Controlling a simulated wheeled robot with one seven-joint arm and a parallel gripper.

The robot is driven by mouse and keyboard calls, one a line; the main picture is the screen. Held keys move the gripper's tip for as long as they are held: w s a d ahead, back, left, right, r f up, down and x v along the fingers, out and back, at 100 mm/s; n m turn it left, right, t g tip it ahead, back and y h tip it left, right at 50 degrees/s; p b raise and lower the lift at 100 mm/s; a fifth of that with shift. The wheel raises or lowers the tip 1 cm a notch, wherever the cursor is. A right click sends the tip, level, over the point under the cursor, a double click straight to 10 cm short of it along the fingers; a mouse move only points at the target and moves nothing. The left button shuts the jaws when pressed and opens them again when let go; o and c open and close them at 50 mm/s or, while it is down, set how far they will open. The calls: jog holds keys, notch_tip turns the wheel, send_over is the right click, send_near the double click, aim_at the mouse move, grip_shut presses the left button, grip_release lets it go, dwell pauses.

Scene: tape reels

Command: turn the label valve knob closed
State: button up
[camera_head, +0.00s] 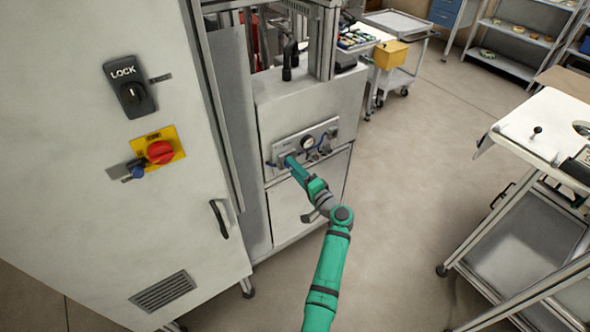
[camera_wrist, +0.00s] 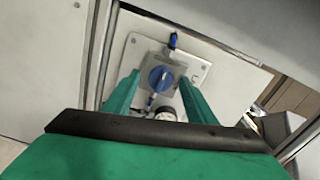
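The valve knob (camera_wrist: 160,78) is a round blue knob on a grey square body, with blue fittings beside it, in the middle of the wrist view. My green gripper (camera_wrist: 160,80) is open, with one finger on each side of the knob in that view. I cannot tell whether the fingers touch it or still stand short of it. In the head view my gripper (camera_head: 290,161) is at the left part of the valve panel (camera_head: 330,130) and hides most of the knob there. No label text is readable.
A round gauge (camera_head: 308,142) sits on the panel, close to my gripper. A grey cabinet (camera_head: 70,190) with a LOCK switch (camera_head: 130,88) and a red rotary switch (camera_head: 160,152) stands at left. A white cart (camera_head: 535,115) stands at right. Open floor lies between.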

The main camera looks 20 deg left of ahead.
jog(key=shift+d, duration=0.1)
jog(key=v, duration=1)
jog(key=shift+s+d, duration=0.25)
